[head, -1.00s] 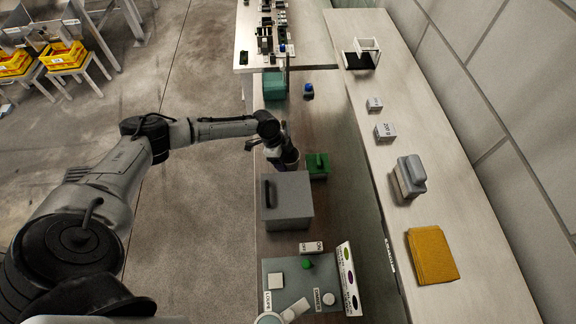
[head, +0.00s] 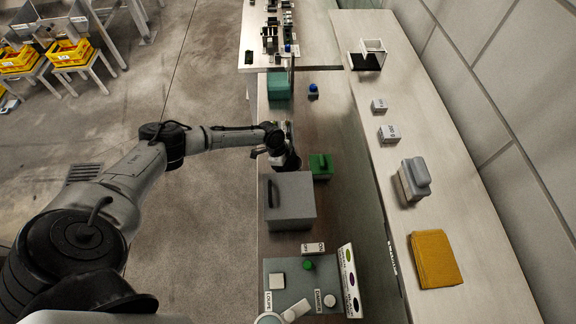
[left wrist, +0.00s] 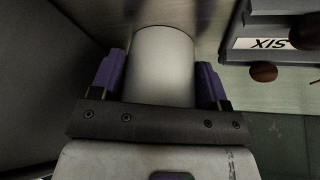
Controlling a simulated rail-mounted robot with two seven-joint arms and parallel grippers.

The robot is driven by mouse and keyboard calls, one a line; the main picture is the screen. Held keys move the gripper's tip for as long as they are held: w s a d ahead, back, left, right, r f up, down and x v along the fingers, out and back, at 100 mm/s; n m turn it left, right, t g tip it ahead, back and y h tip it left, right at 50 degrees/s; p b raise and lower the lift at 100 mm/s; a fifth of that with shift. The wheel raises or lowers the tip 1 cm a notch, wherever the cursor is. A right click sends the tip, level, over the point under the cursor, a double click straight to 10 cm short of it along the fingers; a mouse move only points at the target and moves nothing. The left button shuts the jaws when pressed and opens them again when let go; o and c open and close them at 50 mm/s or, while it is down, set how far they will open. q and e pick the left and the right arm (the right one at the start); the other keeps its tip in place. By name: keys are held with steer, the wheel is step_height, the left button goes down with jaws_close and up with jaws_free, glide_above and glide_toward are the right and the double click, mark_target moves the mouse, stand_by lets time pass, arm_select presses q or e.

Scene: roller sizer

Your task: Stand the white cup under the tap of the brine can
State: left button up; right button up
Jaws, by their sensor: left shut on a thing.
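The white cup (left wrist: 163,65) shows in the left wrist view as a pale cylinder. It sits between the purple finger pads of my left gripper (left wrist: 163,88), which is shut on it. In the head view my left gripper (head: 288,161) is just beyond the grey lidded box, left of the green box; I cannot make out the cup there. I cannot tell for certain which thing is the brine can, and no tap is clearly seen. My right gripper is not in view.
The grey box (head: 291,209) with a dark handle stands close in front of the gripper. The green box (head: 320,168) is right beside it. A teal block (head: 279,92) and a blue-topped object (head: 313,92) stand farther along. A panel labelled SIX (left wrist: 268,43) shows in the left wrist view.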

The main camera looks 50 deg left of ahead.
arm_select(q)
steer(key=o, duration=1)
steer(key=v, duration=1.1)
steer(key=shift+r, duration=0.2)
steer(key=shift+o, duration=0.5)
steer(key=shift+a+r, duration=0.15)
steer(key=shift+r, duration=0.25)
